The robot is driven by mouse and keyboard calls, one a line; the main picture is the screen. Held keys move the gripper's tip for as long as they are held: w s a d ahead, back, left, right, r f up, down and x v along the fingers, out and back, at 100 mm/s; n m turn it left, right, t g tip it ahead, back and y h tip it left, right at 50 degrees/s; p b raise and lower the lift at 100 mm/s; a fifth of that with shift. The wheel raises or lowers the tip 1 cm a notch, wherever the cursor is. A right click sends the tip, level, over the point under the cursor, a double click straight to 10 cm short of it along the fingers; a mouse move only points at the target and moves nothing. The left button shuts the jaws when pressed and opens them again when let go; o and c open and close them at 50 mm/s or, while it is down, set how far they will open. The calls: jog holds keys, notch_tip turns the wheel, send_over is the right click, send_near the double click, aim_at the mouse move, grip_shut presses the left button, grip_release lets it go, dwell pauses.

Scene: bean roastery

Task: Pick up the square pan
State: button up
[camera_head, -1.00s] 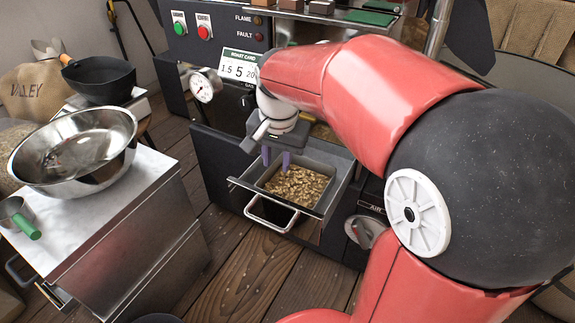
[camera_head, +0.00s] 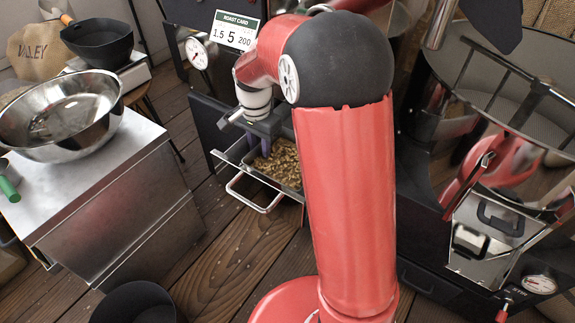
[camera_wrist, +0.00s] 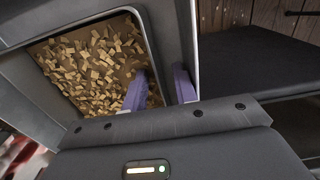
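The square pan (camera_wrist: 146,40) sits inside a pulled-out metal drawer (camera_head: 232,158) and holds many tan flakes. In the head view my arm hides its right part, and the flakes (camera_head: 280,160) show beside my gripper. My gripper (camera_head: 258,148) points down into the drawer with its two purple fingers apart. In the wrist view the fingers (camera_wrist: 160,88) stand astride the pan's near side wall, one over the flakes inside, the other in the gap between pan and drawer wall. Whether they touch the wall I cannot tell.
The drawer's handle (camera_head: 262,207) sticks out over the wooden floor. A steel cabinet (camera_head: 110,185) with a large metal bowl (camera_head: 60,115) stands at left. A dark bucket (camera_head: 135,303) is at the bottom. A round cooling tray (camera_head: 500,95) is at right.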

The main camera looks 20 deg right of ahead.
jog(key=shift+f, duration=0.35)
jog(key=shift+c, duration=0.5)
grip_shut()
